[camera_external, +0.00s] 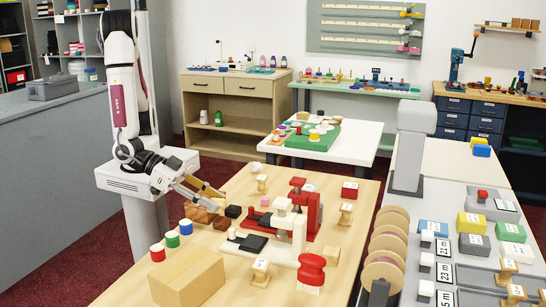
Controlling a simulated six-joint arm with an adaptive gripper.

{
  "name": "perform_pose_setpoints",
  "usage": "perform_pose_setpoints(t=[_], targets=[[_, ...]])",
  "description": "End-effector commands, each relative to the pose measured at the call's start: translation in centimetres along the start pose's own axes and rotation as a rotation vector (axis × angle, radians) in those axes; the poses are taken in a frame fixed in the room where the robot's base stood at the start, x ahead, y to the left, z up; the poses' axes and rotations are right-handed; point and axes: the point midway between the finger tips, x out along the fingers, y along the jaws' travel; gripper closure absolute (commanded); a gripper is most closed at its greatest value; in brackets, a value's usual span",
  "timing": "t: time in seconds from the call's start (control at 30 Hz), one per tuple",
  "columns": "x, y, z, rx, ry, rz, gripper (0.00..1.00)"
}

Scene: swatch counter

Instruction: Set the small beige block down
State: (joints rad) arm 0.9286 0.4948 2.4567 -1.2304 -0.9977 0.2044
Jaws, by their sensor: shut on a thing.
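My gripper (212,192) reaches in from the left, low over the left edge of the light wooden table (330,215). It is shut on a small tan-beige piece (208,187), which I take to be the small beige block. The fingers partly hide it, and I cannot tell whether it touches anything below. Brown pieces (200,213) lie on the table just below the gripper.
A large beige block (187,277) and red, green and blue-sided spools stand in front. A dark block (233,211), a white press (290,235) and a red press (307,205) stand to the right. Small wooden spools are scattered about.

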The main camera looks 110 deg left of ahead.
Motion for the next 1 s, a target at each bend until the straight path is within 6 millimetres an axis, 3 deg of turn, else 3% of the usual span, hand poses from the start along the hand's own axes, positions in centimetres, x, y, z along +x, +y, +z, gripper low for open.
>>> perform_pose_setpoints(t=[0.17,0.37,1.0], targets=[[0.3,-0.5,-0.2,-0.006,0.0,-0.012,0.93],[1.6,-2.5,-0.6,-0.029,0.0,-0.057,0.93],[9.3,-13.6,-3.6,-0.184,0.0,-0.338,0.93]])
